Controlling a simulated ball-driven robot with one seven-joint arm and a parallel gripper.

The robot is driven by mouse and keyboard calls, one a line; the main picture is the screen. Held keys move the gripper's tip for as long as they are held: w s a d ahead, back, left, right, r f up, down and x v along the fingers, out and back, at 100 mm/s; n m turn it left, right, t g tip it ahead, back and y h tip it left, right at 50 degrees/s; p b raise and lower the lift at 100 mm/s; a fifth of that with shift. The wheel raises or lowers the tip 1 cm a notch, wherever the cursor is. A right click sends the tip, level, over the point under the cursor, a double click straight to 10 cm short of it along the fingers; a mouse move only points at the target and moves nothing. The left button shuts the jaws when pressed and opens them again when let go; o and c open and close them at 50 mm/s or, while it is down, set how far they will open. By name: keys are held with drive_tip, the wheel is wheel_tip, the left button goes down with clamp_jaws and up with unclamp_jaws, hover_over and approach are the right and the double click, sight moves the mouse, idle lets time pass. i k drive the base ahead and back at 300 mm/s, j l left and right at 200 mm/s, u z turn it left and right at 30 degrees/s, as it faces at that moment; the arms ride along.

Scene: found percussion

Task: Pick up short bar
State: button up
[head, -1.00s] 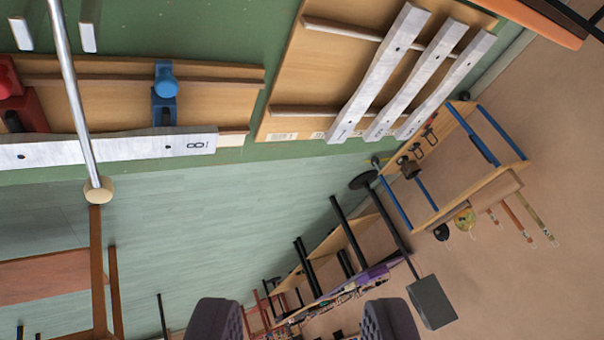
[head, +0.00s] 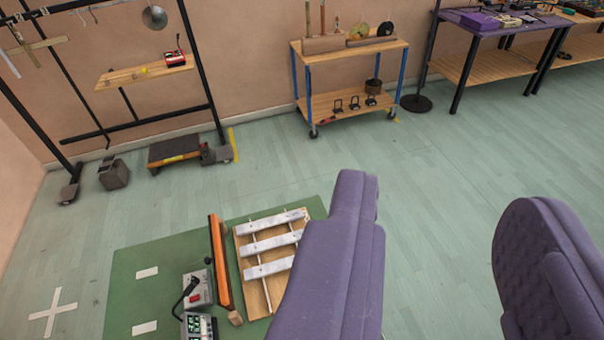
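Three pale metal bars lie side by side across a wooden board on the floor, lower middle of the head view: a far bar (head: 272,222), a middle bar (head: 270,242) and a near bar (head: 268,268). I cannot tell which is shortest, as the right end of the near one reaches my gripper's left finger and may be hidden. My gripper (head: 440,205) fills the lower right with two purple padded fingers wide apart. It is open, with only bare floor between the fingers. The left finger covers the board's right side.
The board lies on a green mat (head: 140,275) beside an orange-edged panel (head: 219,262) and small electronic boxes (head: 198,290). A blue-legged cart (head: 350,100) and a purple-topped table (head: 495,22) stand along the wall. A black rack (head: 195,60) is at left. The floor centre is clear.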

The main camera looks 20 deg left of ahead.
sight(288, 216)
drive_tip(key=l+z, duration=0.15)
drive_tip(key=z, duration=0.25)
drive_tip(key=l+z, duration=0.2)
drive_tip(key=z, duration=0.15)
drive_tip(key=l+z, duration=0.15)
drive_tip(key=z, duration=0.25)
drive_tip(key=i+l+z, duration=0.15)
drive_tip(key=i+l, duration=1.05)
drive_tip(key=i+u, duration=0.4)
drive_tip(key=i+l+u, duration=0.25)
drive_tip(key=i+u, duration=0.15)
drive_tip(key=i+j+u, duration=0.15)
drive_tip(key=i+u, duration=1.1)
drive_tip(key=i+j+u, duration=0.1)
drive_tip(key=i+u, duration=0.75)
drive_tip(key=i+l+u, duration=0.25)
drive_tip(key=i+u, duration=0.15)
drive_tip(key=i, duration=0.15)
drive_tip(key=i+u, duration=0.35)
drive_tip(key=i, duration=0.4)
